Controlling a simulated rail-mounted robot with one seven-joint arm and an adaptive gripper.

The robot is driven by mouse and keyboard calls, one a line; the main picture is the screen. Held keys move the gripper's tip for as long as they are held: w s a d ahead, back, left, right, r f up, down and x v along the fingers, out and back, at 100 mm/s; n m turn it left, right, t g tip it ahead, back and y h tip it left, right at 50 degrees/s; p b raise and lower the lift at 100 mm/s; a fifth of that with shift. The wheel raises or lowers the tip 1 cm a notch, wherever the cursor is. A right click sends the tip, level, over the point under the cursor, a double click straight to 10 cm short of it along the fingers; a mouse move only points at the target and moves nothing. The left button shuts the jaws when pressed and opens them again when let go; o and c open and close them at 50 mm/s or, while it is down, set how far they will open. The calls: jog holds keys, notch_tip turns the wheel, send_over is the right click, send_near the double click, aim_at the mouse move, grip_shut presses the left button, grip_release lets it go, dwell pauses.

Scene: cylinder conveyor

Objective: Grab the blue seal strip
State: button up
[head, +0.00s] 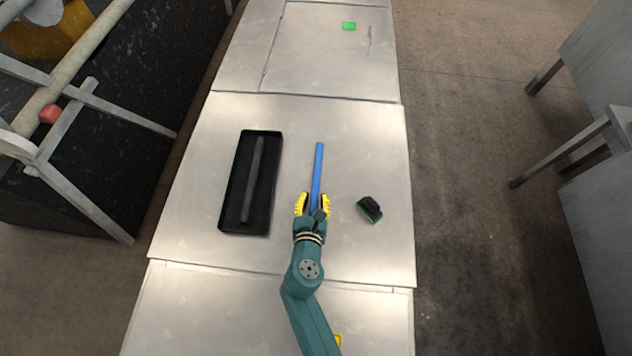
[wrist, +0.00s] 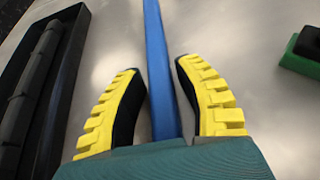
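The blue seal strip (head: 318,170) lies lengthwise on the metal table, to the right of the black tray. My gripper (head: 312,198), with yellow-backed fingers, is over the strip's near end. In the wrist view, the strip (wrist: 157,60) runs between the two fingers of my gripper (wrist: 155,78). The fingers are open, with gaps between them and the strip on both sides. The strip's near end is hidden under my gripper. I cannot tell how high the fingers are above the table.
A black tray (head: 228,212) holding a dark strip (head: 252,180) is on the left. A green and black block (head: 369,209) lies on the right. A green piece (head: 348,26) is far back. The table (head: 365,140) around the strip's far end is clear.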

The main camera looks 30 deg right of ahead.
grip_shut()
